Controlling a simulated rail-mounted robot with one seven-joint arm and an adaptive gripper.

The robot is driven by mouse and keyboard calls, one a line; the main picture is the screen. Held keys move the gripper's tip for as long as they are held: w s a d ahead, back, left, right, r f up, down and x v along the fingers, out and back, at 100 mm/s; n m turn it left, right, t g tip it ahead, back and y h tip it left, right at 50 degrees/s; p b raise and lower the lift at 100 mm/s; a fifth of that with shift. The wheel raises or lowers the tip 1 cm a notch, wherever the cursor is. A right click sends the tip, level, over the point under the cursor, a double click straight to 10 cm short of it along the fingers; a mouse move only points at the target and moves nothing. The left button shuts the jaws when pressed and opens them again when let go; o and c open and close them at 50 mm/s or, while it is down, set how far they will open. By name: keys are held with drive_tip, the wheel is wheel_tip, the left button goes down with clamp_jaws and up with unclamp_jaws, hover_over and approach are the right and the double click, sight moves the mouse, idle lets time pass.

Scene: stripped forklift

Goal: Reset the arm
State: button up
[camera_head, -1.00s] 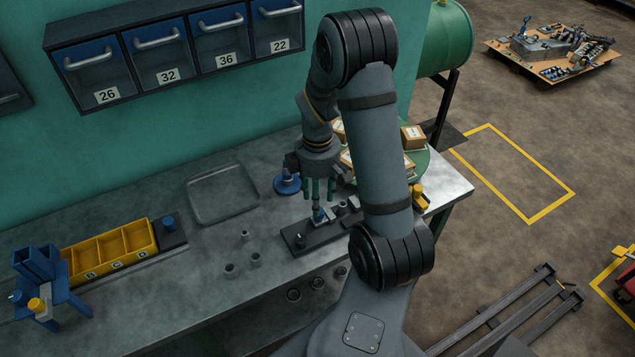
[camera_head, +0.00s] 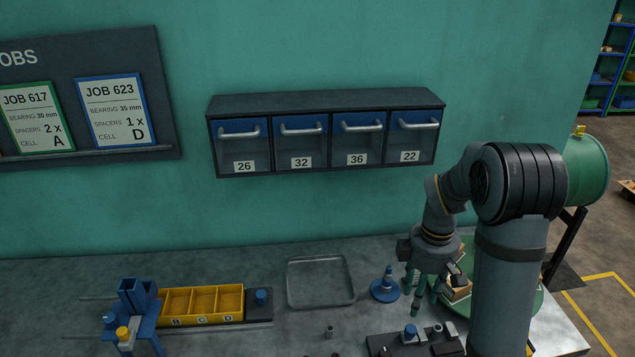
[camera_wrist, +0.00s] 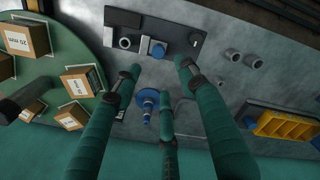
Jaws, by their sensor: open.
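My gripper (camera_head: 424,292) hangs from my bent arm over the right part of the bench, fingers pointing down. In the wrist view its green fingers (camera_wrist: 160,78) are spread and nothing is between them. A dark fixture plate (camera_head: 385,345) lies on the bench just below it, carrying a blue-topped piece (camera_head: 410,331). The plate (camera_wrist: 122,19) and blue piece (camera_wrist: 158,49) also show beyond the fingertips in the wrist view, apart from them. A blue stepped spindle (camera_head: 387,285) stands to the left of my gripper.
A green round table (camera_head: 525,300) with small cartons (camera_wrist: 80,81) is at right, partly behind my arm. An empty grey tray (camera_head: 320,281), a yellow divided bin (camera_head: 203,304) and a blue stand (camera_head: 138,304) are on the bench. Labelled drawers (camera_head: 325,145) hang on the wall.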

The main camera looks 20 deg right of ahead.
sight(415, 328)
drive_tip(key=f, duration=0.7)
drive_tip(key=f+p, duration=0.1)
drive_tip(key=f, duration=0.3)
drive_tip(key=shift+d+f, duration=0.3)
drive_tip(key=shift+d, duration=0.05)
drive_tip(key=shift+s+d+f, duration=0.15)
drive_tip(key=shift+s+d, duration=0.05)
drive_tip(key=shift+d, duration=0.25)
drive_tip(key=shift+w+a+f, duration=0.1)
drive_tip(key=shift+a, duration=0.1)
